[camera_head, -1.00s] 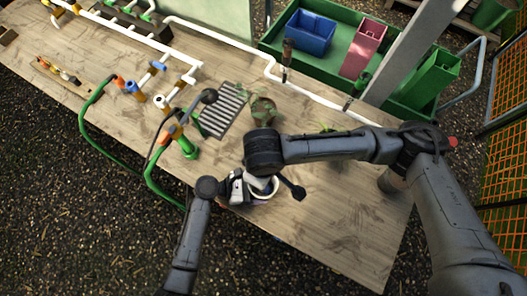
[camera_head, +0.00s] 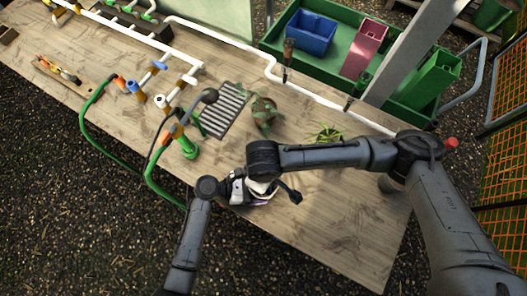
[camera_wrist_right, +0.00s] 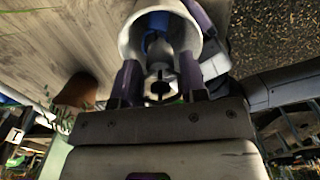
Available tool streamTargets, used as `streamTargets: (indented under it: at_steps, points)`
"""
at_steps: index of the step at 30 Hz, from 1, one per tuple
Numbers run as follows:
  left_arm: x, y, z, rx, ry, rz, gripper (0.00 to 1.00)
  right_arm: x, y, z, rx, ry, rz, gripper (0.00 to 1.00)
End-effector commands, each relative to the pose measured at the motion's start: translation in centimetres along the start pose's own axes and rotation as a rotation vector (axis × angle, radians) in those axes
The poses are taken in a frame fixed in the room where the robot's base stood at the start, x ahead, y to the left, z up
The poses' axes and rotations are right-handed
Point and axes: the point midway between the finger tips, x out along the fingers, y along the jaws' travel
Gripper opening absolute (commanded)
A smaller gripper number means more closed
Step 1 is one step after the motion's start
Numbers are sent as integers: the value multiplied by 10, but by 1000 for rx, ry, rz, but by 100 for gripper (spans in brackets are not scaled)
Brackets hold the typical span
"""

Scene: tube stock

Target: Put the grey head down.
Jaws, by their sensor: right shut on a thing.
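My right gripper (camera_wrist_right: 158,85) is shut on a small light-grey piece (camera_wrist_right: 158,66), which I take to be the grey head; its purple fingers stand either side of it. A white, round, cup-like thing (camera_wrist_right: 133,38) with blue inside surrounds the piece in the right wrist view; I cannot tell whether they touch. In the head view, my right gripper (camera_head: 262,189) is low near the table's front edge, and the held piece is hidden. My left gripper (camera_head: 238,189) is close beside it on the left; its fingertips are not clear. A dark oval part (camera_head: 294,195) shows just right of the grippers.
The wooden table (camera_head: 340,220) is clear to the right. A potted plant (camera_head: 264,110), a slatted grey tray (camera_head: 225,110) and a spiky plant (camera_head: 325,134) lie behind the grippers. White pipes and a green hose (camera_head: 90,110) stand left. A green cart (camera_head: 335,50) holds bins.

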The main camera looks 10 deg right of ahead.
Motion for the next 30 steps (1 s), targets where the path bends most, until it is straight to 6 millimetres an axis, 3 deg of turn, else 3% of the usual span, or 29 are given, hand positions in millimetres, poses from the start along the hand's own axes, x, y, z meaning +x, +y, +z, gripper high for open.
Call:
streamTargets:
  at_steps: [2,3,12,30]
  points:
    - [0,0,0,0,0,0,71,0,0,0,0,0,0,18]
    - [0,0,0,0,0,0,71,0,0,0,0,0,0,42]
    - [0,0,0,0,0,0,71,0,0,0,0,0,0,69]
    - [0,0,0,0,0,0,71,-3,0,0,0,1,0,69]
